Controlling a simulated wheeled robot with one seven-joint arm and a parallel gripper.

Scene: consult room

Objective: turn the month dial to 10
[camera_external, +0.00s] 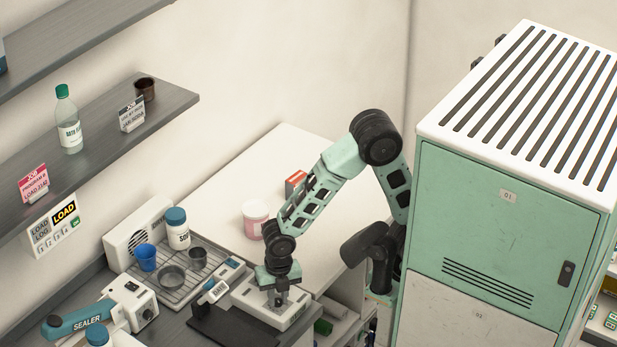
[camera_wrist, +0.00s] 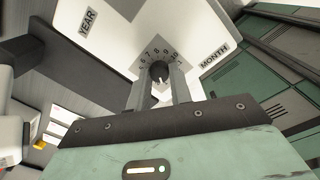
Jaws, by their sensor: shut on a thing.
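The month dial (camera_wrist: 159,71) is a dark round knob on a pale plate in the wrist view. Numbers from about 6 to 10 show in an arc (camera_wrist: 155,53) beyond it, and a MONTH label (camera_wrist: 214,53) lies to the right. My gripper (camera_wrist: 160,84) is shut on the month dial, one finger on each side. Which number the dial points at is too small to tell. In the external view my gripper (camera_external: 279,296) points down at the white dial device (camera_external: 254,304) on the counter, and its fingers hide the knob.
A YEAR label (camera_wrist: 88,22) shows at the upper left of the wrist view. In the external view a wire rack (camera_external: 204,287) with cups and a bottle (camera_external: 177,232) stands left of the device. A pink-white tub (camera_external: 256,219) stands behind. The tall green cabinet (camera_external: 500,235) bounds the right.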

